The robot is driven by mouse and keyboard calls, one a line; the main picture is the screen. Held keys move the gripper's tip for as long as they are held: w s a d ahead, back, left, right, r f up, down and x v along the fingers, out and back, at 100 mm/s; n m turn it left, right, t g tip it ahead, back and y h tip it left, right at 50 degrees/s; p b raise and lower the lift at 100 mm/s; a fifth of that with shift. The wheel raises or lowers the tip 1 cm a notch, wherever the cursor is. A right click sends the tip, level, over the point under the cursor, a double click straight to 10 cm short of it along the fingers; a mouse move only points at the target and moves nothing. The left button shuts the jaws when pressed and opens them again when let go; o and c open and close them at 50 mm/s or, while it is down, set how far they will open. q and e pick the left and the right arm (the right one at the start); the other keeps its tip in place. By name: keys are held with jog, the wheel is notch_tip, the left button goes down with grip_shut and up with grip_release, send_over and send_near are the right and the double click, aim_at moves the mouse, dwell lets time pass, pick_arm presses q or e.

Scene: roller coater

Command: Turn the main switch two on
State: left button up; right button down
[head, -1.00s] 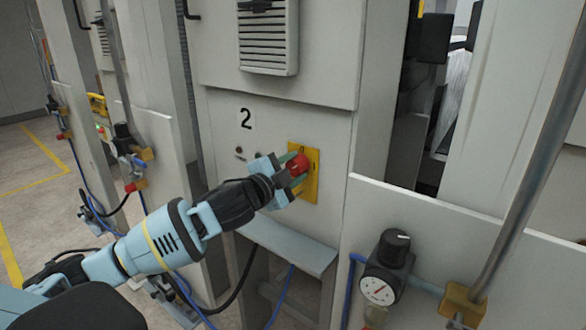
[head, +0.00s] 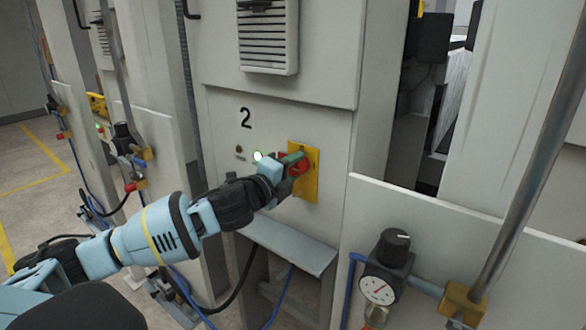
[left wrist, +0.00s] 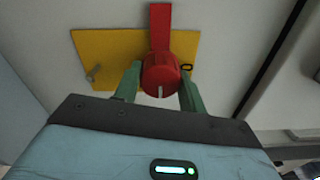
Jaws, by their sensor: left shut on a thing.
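The main switch two is a red rotary knob on a yellow plate (head: 311,185), on the pale cabinet panel under the number 2 (head: 246,118). My left gripper (head: 292,165) is at the knob, its green fingers on either side of it. In the left wrist view the red knob (left wrist: 161,75) sits between the two fingers (left wrist: 160,88), with its red bar pointing up the picture over the yellow plate (left wrist: 100,50). The gripper is shut on the knob. A lamp (head: 258,156) left of the plate glows whitish green; a dark red lamp (head: 240,149) beside it looks unlit. My right gripper is not in view.
A pressure gauge (head: 380,289) with a black knob and a metal pipe (head: 530,170) stand at the right. A vent (head: 268,40) is above.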

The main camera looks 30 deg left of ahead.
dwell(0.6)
pick_arm(q)
jog(key=o, duration=1)
jog(key=shift+s, duration=0.1)
jog(key=shift+s+a, duration=0.15)
jog(key=shift+s, duration=1.8)
jog(key=shift+s+a, duration=0.15)
jog(key=shift+s, duration=1.75)
